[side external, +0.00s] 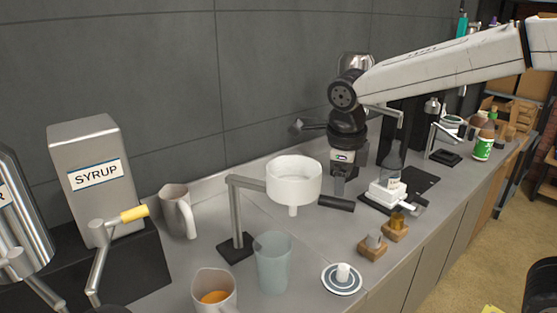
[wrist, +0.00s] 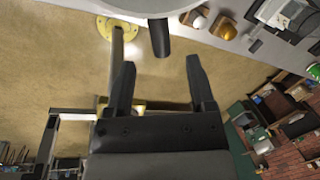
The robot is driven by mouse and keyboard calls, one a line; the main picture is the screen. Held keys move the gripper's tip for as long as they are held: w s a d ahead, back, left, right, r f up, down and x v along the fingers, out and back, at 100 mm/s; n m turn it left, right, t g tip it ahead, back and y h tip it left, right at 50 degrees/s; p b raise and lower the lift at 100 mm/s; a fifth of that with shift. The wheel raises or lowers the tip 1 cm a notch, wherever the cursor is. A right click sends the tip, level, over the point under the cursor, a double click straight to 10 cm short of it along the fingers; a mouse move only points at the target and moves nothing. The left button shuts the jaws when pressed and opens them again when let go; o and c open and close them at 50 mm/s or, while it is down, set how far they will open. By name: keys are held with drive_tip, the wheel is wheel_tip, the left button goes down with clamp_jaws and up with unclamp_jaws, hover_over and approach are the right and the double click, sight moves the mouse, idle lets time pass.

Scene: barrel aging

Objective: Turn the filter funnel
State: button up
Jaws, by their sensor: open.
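The white filter funnel (side external: 294,182) sits upright on a grey stand (side external: 237,215) over the counter, with its spout pointing down. Its black handle (side external: 337,203) points right, toward my gripper. My gripper (side external: 339,190) is open and points down just above the handle in the side view. In the wrist view, the pale funnel rim (wrist: 150,5) shows at the top edge. The dark handle (wrist: 160,38) extends down toward the gap between my open fingertips (wrist: 160,62). Nothing is held; whether a finger touches the handle cannot be told.
A frosted cup (side external: 273,264) stands below and left of the funnel. A mug with orange liquid (side external: 214,293), a pitcher (side external: 178,212) and the syrup dispenser (side external: 93,175) are to the left. A white scale (side external: 388,195) and small wooden-based pieces (side external: 372,248) are to the right.

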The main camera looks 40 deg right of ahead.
drive_tip(key=shift+s+a+r, duration=0.1)
drive_tip(key=shift+a+r, duration=0.1)
drive_tip(key=shift+r, duration=0.8)
drive_tip(key=shift+d, duration=0.1)
clamp_jaws()
drive_tip(key=w+d+r+n+g+y, duration=0.1)
drive_tip(key=w+d+n+y, duration=0.1)
drive_tip(key=d+n, duration=0.3)
drive_tip(key=w+d+r+n+g+y, duration=0.1)
drive_tip(key=d+n, duration=0.4)
drive_tip(key=n, duration=0.8)
drive_tip(key=shift+w+d+r+g+y, duration=0.15)
drive_tip(key=shift+w+r+g+y, duration=0.15)
drive_tip(key=shift+w+r+y, duration=0.55)
